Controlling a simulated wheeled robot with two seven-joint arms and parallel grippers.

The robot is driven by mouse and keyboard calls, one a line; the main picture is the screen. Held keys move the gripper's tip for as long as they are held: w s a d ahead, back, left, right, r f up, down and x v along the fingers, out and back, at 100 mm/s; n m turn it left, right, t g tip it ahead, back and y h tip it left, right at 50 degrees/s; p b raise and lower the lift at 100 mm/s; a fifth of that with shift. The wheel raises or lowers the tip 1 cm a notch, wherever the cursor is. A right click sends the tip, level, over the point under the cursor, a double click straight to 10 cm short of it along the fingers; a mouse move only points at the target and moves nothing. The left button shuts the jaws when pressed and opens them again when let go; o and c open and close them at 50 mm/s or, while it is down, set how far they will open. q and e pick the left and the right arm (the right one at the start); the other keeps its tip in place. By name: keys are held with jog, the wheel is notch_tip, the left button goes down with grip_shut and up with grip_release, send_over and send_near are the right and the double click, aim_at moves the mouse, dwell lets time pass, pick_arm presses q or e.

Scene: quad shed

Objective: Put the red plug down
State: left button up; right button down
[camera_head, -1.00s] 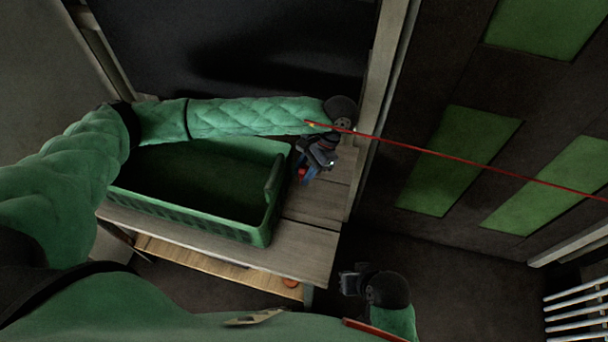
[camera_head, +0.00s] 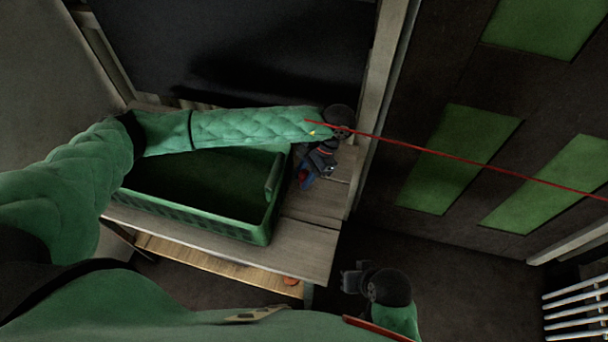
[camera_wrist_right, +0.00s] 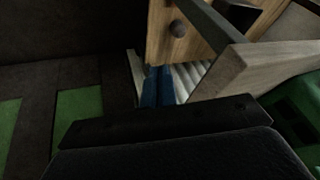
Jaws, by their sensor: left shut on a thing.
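My left gripper (camera_head: 307,178) is at the right end of the bench, just right of the green crate. It is shut on the red plug (camera_head: 302,175), of which only a small red patch shows beside the blue fingers. The plug is low over the bench top or at it; I cannot tell whether it touches the wood. My right gripper (camera_head: 350,281) hangs off the bench's front right corner. In the right wrist view its blue fingers (camera_wrist_right: 158,88) lie close together with nothing visible between them.
The green crate (camera_head: 185,222) fills most of the wooden bench (camera_head: 305,240). Bare wood lies right of it. A lower shelf (camera_head: 205,261) holds a small orange thing (camera_head: 291,281). A thin red line (camera_head: 450,157) crosses from my left wrist to the right. A post (camera_head: 380,95) stands behind.

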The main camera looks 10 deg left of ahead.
dwell(0.3)
pick_arm(q)
jog(key=o, duration=0.7)
